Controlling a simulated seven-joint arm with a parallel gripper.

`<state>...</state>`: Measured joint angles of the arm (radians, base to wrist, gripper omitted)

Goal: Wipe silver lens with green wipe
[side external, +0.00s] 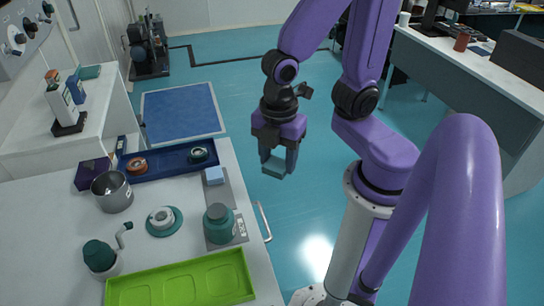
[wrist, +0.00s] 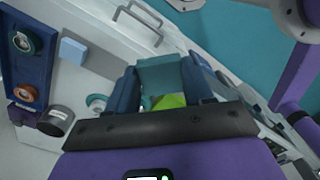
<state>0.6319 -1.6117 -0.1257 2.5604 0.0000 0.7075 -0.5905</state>
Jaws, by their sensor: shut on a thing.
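My gripper (side external: 277,158) is shut on a teal-green wipe (side external: 274,167), a small block held between its fingertips. The wipe (wrist: 160,72) also shows between the fingers in the wrist view. In the side external view the gripper is raised and appears to the right of the table edge, against the floor. The silver lens (side external: 161,216), a pale ring, sits on a round teal holder (side external: 173,229) on the white table, left of and lower in the picture than my gripper, well apart from it. In the wrist view the holder (wrist: 95,100) is partly hidden behind a finger.
A dark blue tray (side external: 168,165) holds an orange-rimmed lens (side external: 136,166) and a teal-rimmed lens (side external: 198,155). A metal cup (side external: 112,193), a light blue block (side external: 214,175), a teal bottle (side external: 219,223), a hand grinder (side external: 101,258) and a lime tray (side external: 180,286) surround the silver lens.

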